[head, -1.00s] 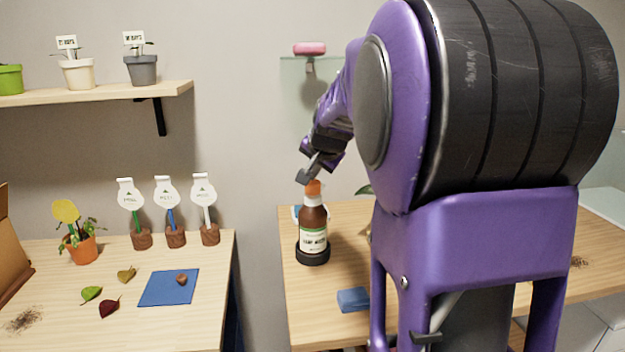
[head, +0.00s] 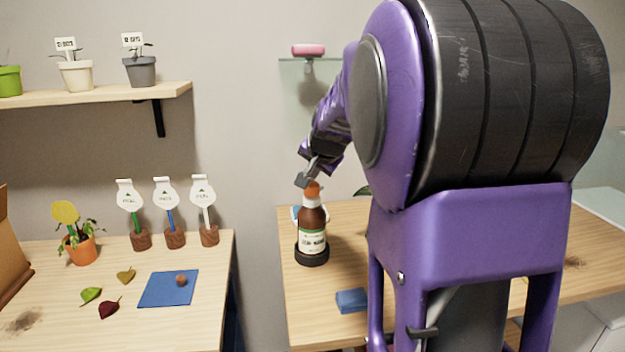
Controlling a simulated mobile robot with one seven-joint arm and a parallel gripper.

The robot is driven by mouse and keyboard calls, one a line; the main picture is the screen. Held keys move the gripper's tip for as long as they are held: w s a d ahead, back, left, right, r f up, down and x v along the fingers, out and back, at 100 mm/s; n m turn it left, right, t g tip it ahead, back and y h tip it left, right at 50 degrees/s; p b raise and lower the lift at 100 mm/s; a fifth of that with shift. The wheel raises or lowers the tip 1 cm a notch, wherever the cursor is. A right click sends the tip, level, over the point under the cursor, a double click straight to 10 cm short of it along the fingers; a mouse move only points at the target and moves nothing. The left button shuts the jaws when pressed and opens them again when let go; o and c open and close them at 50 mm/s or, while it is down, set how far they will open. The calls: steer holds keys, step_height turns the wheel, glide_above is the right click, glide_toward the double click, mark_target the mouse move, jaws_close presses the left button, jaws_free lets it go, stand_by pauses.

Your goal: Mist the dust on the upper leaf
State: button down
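A brown spray bottle (head: 312,222) with an orange top and a white and green label stands upright in a dark round base on the right table (head: 303,308). My gripper (head: 304,181) is right at the bottle's orange top. I cannot tell whether its fingers touch the top or are open or shut. A bit of green leaf (head: 362,191) shows beside my arm behind the bottle. My arm hides most of that plant, and I cannot make out a dusty upper leaf.
A blue block or sponge (head: 352,300) lies near the right table's front. The left table has a potted plant (head: 82,250), several loose leaves, a blue mat (head: 157,293) and white signs (head: 166,194). A gap separates the tables. A pink item (head: 308,50) sits on a glass wall shelf.

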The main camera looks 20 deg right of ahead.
mark_target(312, 185)
step_height(312, 185, up, 6)
steer(key=p, duration=0.5)
steer(key=shift+r, duration=0.1)
stand_by(2.5)
